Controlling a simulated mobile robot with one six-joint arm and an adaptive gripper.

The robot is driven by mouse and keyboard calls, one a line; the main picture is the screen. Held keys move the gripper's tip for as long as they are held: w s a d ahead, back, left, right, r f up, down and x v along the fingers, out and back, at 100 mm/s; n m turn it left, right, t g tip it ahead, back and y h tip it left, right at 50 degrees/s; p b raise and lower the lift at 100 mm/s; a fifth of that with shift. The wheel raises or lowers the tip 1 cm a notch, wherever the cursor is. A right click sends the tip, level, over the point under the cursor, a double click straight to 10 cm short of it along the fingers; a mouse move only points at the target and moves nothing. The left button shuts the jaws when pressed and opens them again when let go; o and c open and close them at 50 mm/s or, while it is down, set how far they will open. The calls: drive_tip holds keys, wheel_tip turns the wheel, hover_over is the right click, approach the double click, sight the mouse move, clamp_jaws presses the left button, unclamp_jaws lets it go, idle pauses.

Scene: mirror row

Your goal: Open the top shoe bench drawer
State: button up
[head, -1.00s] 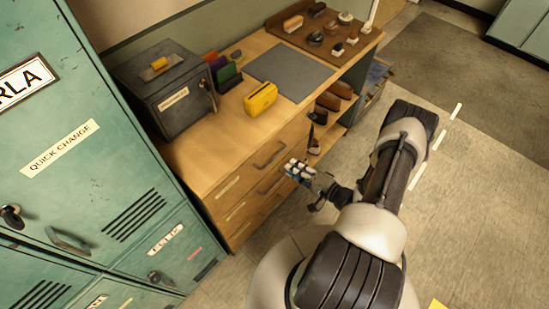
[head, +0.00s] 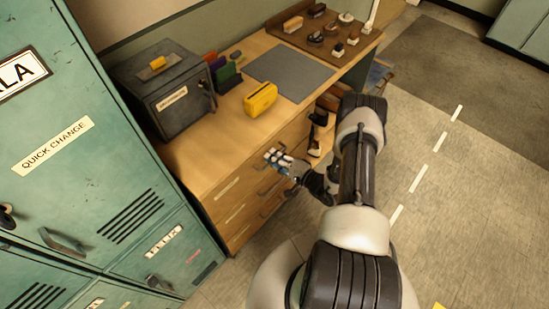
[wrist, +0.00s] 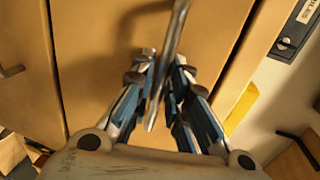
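The wooden shoe bench (head: 190,160) has a stack of drawers, and the top drawer (head: 228,182) looks closed. My gripper (head: 277,158) is at the top drawer's front, at its handle. In the wrist view the dark metal handle (wrist: 177,25) runs between the two blue-and-grey fingers (wrist: 163,68). Narrow gaps seem to show between fingers and handle, so the gripper looks open around it; contact is hard to judge. The fingers hide much of the handle in the head view. A lower drawer's handle (wrist: 12,71) shows at the left in the wrist view.
A dark metal box (head: 165,90), a yellow object (head: 260,98) and a grey mat (head: 290,73) lie on the bench top. Green lockers (head: 70,130) stand close at the left. Shoes sit on open shelves right of the drawers. The floor (head: 460,190) at right is clear.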

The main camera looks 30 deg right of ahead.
clamp_jaws()
idle(0.4)
